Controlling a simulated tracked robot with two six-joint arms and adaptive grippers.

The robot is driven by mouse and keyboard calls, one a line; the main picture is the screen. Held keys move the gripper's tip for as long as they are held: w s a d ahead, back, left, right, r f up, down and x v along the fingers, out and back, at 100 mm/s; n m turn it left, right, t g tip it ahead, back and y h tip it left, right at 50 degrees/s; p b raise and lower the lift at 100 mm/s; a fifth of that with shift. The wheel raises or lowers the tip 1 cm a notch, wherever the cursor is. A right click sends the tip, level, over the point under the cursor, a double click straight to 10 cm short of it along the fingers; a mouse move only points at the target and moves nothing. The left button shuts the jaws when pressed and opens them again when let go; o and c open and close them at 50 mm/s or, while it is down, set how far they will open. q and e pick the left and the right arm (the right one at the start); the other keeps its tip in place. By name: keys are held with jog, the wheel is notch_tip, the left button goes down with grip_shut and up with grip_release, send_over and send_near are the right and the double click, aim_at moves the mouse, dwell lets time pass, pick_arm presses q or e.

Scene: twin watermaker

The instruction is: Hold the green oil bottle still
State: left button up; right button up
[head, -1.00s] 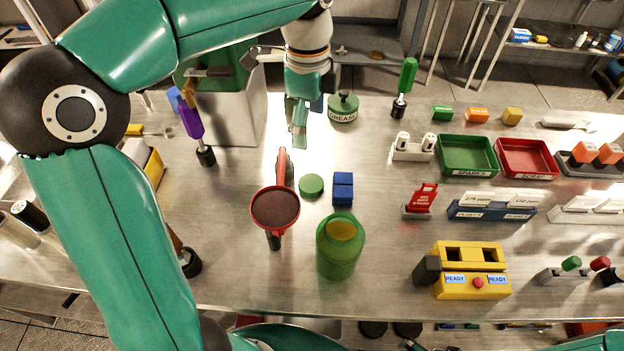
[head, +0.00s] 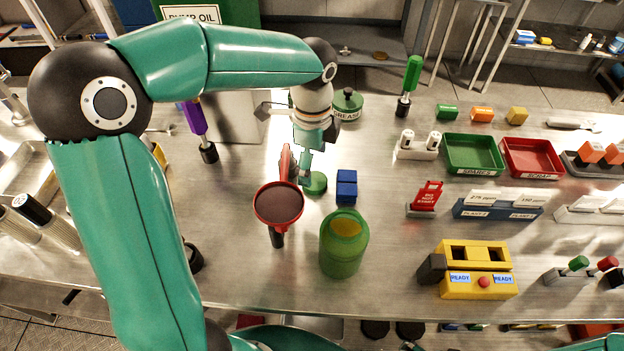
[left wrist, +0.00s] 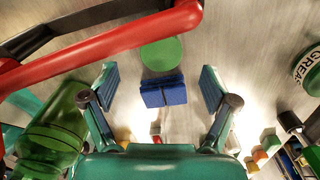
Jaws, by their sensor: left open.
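The green oil bottle (head: 343,250) stands upright on the bench, its top open with a yellowish inside. It also shows at the left of the left wrist view (left wrist: 50,140). My left gripper (head: 304,172) is open and empty above the bench, behind the bottle and apart from it. In the left wrist view its two spread fingers (left wrist: 158,88) frame a blue block (left wrist: 164,92) and, beyond it, a green round cap (left wrist: 161,54). My right gripper is not in view.
A red funnel (head: 278,204) lies close to the left of the bottle, near my gripper. The green cap (head: 316,183) and blue blocks (head: 346,187) lie behind the bottle. A yellow READY box (head: 470,285) stands to its right. The grease tin (head: 347,103) is farther back.

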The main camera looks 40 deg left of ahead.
aim_at(315, 181)
pick_arm(q)
jog(key=shift+f, duration=0.1)
jog(key=f, duration=0.5)
jog(key=shift+w+d, duration=0.1)
jog(key=shift+d, duration=0.15)
jog(key=c, duration=0.9)
jog(key=shift+o, duration=0.2)
jog(key=shift+r, duration=0.15)
notch_tip(315, 181, up, 20)
jog(key=p, duration=0.2)
